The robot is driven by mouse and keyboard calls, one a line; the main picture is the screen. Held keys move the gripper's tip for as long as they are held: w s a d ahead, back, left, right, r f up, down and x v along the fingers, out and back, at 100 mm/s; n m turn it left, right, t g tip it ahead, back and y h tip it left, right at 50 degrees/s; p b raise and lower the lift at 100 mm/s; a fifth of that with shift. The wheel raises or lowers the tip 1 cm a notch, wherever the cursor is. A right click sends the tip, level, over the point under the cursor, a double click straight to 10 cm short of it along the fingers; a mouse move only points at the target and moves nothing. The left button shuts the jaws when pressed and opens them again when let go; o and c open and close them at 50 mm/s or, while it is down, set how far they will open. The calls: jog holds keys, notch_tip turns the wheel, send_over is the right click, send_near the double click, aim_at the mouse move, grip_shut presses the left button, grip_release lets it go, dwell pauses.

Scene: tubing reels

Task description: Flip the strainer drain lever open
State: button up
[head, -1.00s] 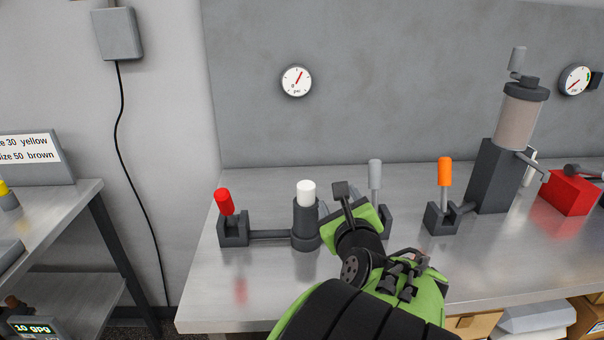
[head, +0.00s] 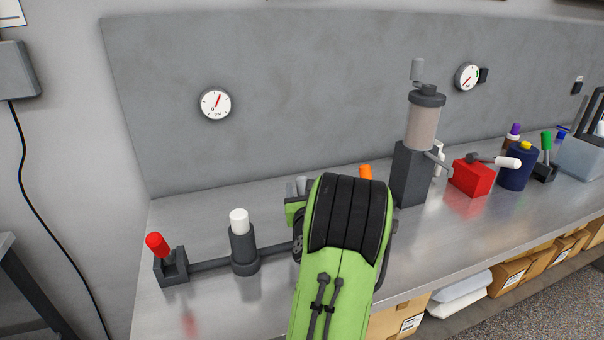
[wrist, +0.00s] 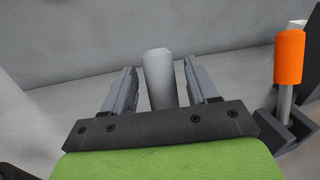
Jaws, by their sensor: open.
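A grey lever (wrist: 159,80) stands upright between the two spread fingers of my gripper (wrist: 159,68) in the wrist view, with a gap on each side. In the head view only the top of the grey lever (head: 301,186) shows behind my arm, and my fingers are mostly hidden. An orange-handled lever (wrist: 289,57) stands to the right, its tip (head: 365,172) showing above my arm. A red-handled lever (head: 157,245) leans at the left end of the pipe. No label shows which lever is the strainer drain.
A white-capped dark cylinder (head: 243,248) stands left of my arm. A tall canister (head: 422,127) on a dark block, with a small white handle (head: 438,155), a red box (head: 472,178) and a blue container (head: 517,167) stand to the right. The bench front is clear.

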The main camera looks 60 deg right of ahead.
jog(key=shift+x, duration=1.3)
grip_shut()
